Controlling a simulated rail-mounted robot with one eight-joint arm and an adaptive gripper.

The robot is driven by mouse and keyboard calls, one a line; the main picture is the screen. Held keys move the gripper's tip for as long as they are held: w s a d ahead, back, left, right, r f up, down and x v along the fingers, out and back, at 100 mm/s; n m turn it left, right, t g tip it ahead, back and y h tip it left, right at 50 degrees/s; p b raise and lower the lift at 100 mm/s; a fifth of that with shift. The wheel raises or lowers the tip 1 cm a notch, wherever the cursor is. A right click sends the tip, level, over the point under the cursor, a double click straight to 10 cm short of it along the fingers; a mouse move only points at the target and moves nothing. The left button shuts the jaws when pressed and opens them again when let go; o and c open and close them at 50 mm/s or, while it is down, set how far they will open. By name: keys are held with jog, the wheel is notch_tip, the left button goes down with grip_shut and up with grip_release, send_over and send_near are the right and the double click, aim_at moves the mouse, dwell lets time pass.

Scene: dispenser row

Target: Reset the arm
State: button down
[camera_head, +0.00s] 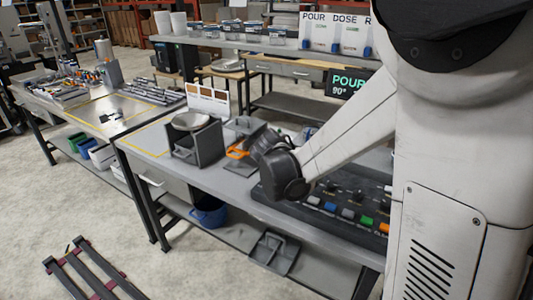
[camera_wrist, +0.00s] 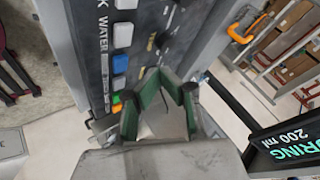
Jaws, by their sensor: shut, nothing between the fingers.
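My gripper (camera_wrist: 163,80) is shut and empty in the wrist view, its green-padded fingers drawn together at the tips. In that view it is over or near the dark button panel (camera_wrist: 152,25), which has white, blue, orange and green buttons and the word WATER. In the head view my arm reaches from the right across the bench, and its dark wrist end hides the gripper's fingers. The button panel (camera_head: 335,222) lies on the bench under and right of my arm. Whether the fingers touch the panel cannot be told.
A dark stand with a metal bowl (camera_head: 190,121) and an orange item (camera_head: 237,150) sit on the bench (camera_head: 205,180) left of my wrist. A POURING sign (camera_wrist: 290,142) stands at the right of the wrist view. Several containers line the rear shelf (camera_head: 250,45).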

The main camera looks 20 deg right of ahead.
jog(key=s+a+r+n+t+y+b, duration=0.1)
jog(key=s+a+r+n+t+y, duration=0.1)
jog(key=s+a+n, duration=0.6)
jog(key=s+a+r+n+t+y+b, duration=0.1)
jog(key=s+a+r+n+y, duration=0.3)
jog(key=s+n, duration=0.8)
jog(key=shift+a+r+n+t+y, duration=0.35)
jog(key=shift+a+n+t+y, duration=0.55)
jog(key=shift+a+n+y, duration=0.85)
jog(key=shift+a+n+h, duration=0.25)
jog(key=shift+h, duration=0.1)
dwell(0.9)
